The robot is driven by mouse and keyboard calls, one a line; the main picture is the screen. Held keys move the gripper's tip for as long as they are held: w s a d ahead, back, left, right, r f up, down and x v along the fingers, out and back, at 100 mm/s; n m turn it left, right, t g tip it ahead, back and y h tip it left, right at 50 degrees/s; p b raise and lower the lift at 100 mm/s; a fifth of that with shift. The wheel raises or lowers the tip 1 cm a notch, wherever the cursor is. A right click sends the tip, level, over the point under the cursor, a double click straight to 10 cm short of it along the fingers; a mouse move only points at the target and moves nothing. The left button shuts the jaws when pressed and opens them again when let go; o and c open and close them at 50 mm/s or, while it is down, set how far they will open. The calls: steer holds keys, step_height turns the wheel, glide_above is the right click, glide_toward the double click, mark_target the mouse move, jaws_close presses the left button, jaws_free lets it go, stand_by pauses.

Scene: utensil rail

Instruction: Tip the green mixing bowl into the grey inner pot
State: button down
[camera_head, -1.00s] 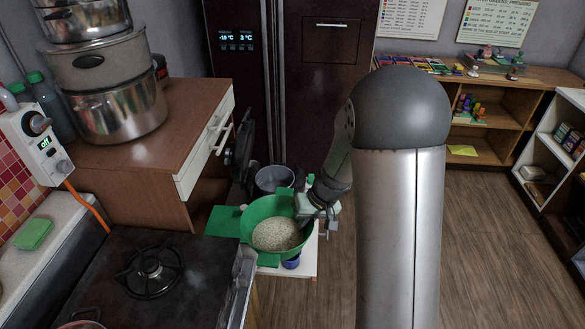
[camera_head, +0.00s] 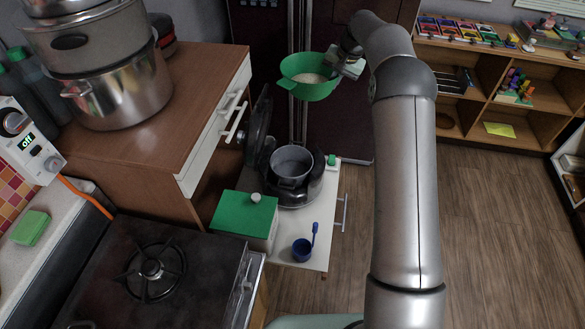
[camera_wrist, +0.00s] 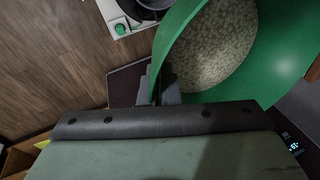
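The green mixing bowl (camera_head: 310,76) is held up in the air by its right rim, above and beyond the cooker, in front of the dark fridge. Pale grain lies in it; the wrist view shows the bowl (camera_wrist: 176,40) with the grain bed inside. My gripper (camera_head: 345,62) is shut on the bowl's rim; its fingers (camera_wrist: 158,92) straddle the green wall in the wrist view. The grey inner pot (camera_head: 292,162) sits in the open dark cooker (camera_head: 300,192) on a white stand, below the bowl. It is open at the top and its inside looks empty.
The cooker's raised lid (camera_head: 260,130) stands at its left. A green-lidded box (camera_head: 245,214) and a blue scoop (camera_head: 303,248) share the white stand (camera_head: 325,225). A stove (camera_head: 140,275) and a wooden cabinet (camera_head: 150,125) with stacked pots lie left. Open floor lies right.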

steer(key=shift+m+h, duration=0.3)
steer(key=shift+m, duration=0.5)
steer(key=w+r, duration=0.2)
steer(key=w, duration=0.1)
steer(key=shift+w+d+r, duration=0.1)
steer(key=shift+d+r, duration=0.25)
steer(key=shift+d, duration=0.05)
step_height(320, 180, down, 10)
steer(key=b, duration=0.2)
steer(key=shift+r, duration=0.15)
